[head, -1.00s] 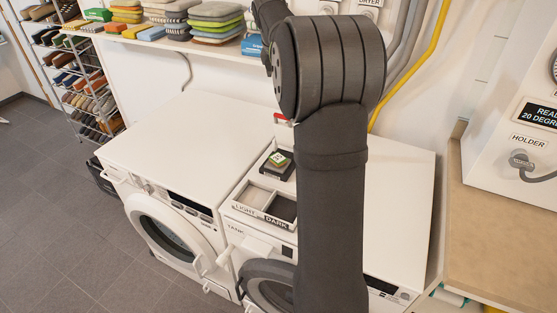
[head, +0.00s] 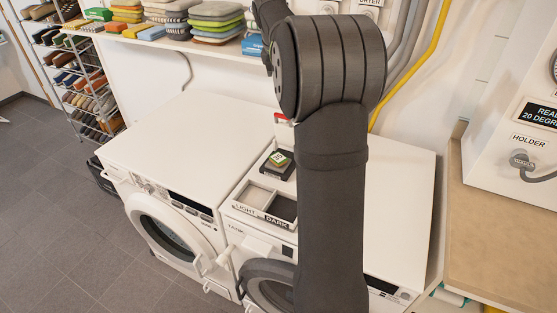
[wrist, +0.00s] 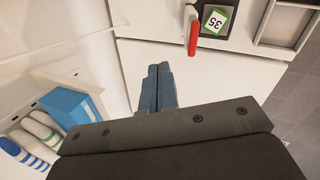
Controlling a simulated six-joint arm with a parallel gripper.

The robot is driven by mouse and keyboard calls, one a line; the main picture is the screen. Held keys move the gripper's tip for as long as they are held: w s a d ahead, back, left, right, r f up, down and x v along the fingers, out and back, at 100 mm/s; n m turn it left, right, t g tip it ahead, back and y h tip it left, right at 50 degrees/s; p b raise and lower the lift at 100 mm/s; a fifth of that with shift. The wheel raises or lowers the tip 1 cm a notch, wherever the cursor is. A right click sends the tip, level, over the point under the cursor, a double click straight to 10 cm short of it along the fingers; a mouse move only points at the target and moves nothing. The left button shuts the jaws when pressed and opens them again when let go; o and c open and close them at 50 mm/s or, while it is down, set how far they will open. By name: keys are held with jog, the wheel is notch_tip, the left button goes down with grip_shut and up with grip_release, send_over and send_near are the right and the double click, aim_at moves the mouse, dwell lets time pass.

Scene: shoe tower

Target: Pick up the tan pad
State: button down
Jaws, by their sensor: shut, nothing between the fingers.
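My gripper (wrist: 157,88) shows in the wrist view as two blue-grey fingers pressed together, with nothing between them. They are over the white machine top. In the head view my gripper is hidden behind my arm. I cannot pick out a tan pad with certainty. A small green-edged piece with a white "35" label (wrist: 218,20) lies on a dark square base at the top of the wrist view, apart from my fingers. The same piece shows in the head view (head: 277,158), left of my arm, behind the LIGHT/DARK tray (head: 249,207).
A red-handled item (wrist: 193,37) stands beside the dark base. Stacks of coloured pads (head: 215,22) sit on the wall shelf; a blue box (wrist: 72,110) shows in the wrist view. The left machine top (head: 185,130) is clear. A shoe rack (head: 82,80) stands far left.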

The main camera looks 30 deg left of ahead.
jog(key=c, duration=0.6)
grip_release()
jog(key=shift+c, duration=0.2)
